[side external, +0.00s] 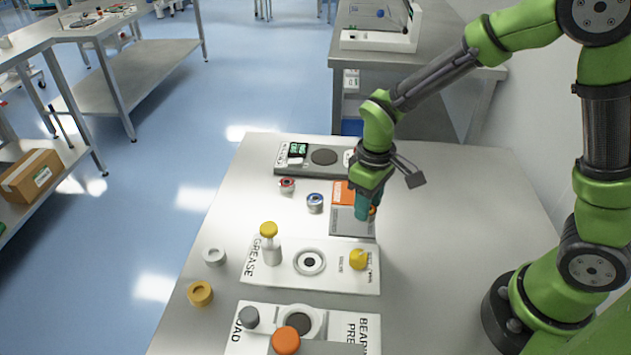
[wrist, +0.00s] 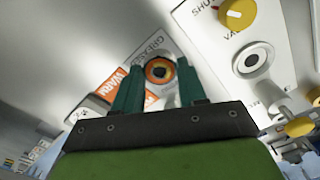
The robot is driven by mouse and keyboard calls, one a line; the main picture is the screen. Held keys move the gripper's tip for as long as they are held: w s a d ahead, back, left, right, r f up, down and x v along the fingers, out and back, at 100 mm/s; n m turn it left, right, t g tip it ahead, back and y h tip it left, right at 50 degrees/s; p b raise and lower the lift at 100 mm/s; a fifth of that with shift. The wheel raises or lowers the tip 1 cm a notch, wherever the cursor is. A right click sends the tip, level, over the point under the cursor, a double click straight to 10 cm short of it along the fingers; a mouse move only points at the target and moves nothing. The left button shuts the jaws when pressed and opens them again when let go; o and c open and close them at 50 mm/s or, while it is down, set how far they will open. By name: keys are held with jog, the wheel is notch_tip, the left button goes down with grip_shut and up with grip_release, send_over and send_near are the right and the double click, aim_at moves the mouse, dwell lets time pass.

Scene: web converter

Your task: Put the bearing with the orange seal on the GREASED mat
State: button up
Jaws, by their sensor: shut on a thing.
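The bearing with the orange seal (wrist: 159,71) is between the teal fingers of my gripper (wrist: 160,84) in the wrist view. My gripper is shut on it. In the side view my gripper (side external: 366,208) points down at the grey GREASED mat (side external: 347,224), and a bit of orange shows beside the fingers. The mat's lettering also shows behind the bearing in the wrist view (wrist: 150,44). An orange WARM mat (side external: 341,192) adjoins its far side. I cannot tell whether the bearing touches the mat.
A red-sealed bearing (side external: 287,185) and a blue-sealed one (side external: 315,203) stand left of the mats. The grease station (side external: 325,282), with a yellow-capped bottle (side external: 270,245) and yellow knob (side external: 358,259), is nearer the camera. The table right of the mats is clear.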

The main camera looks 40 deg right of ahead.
jog(key=w, duration=0.3)
jog(key=shift+a+f, duration=0.15)
jog(key=shift+a, duration=0.1)
jog(key=shift+w+f, duration=0.1)
jog(key=shift+f, duration=1.65)
jog(key=shift+f, duration=0.15)
jog(key=o, duration=1.1)
